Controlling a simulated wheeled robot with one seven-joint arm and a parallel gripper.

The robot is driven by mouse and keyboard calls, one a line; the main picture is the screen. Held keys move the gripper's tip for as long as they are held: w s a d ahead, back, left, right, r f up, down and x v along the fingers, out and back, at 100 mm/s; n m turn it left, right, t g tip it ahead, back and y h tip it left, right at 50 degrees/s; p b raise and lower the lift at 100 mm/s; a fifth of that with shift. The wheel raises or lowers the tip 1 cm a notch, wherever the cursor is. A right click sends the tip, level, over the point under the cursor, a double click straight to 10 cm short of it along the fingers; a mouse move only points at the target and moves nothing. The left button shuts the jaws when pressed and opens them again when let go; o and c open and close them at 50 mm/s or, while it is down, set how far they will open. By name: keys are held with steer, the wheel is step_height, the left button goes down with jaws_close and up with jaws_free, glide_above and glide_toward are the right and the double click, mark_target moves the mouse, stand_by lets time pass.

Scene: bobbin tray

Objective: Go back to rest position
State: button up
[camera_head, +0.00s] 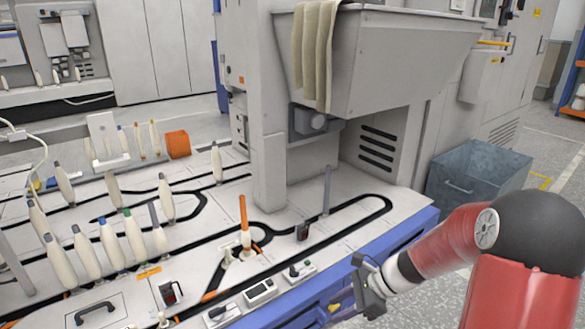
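My red arm comes in from the lower right, and my gripper (338,305) is at its end, at the front blue edge of the machine table. The gripper is seen from the side and looks small. Whether its fingers are open or shut is hard to make out. I see no bobbin at it.
The white table (340,222) has black tracks with several cream bobbins (135,238) on the left. An orange peg (243,213) and a grey post (327,190) stand mid-table. A large hopper (375,60) overhangs the back. A grey-blue bin (475,175) stands on the floor right.

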steer(key=s+d+r+n+t+h+p, duration=0.1)
steer(key=s+r+n+h, duration=0.3)
steer(key=s+r+n, duration=0.5)
steer(key=s+d+r+n+t+h+p, duration=0.2)
steer(key=s+d+r+n+t+h, duration=0.1)
steer(key=s+r+n, duration=0.6)
step_height(320, 180, up, 4)
steer(key=shift+s+f+t+h, duration=0.25)
steer(key=shift+s+t+h, duration=0.25)
steer(key=shift+s+h, duration=0.5)
steer(key=shift+w, duration=0.1)
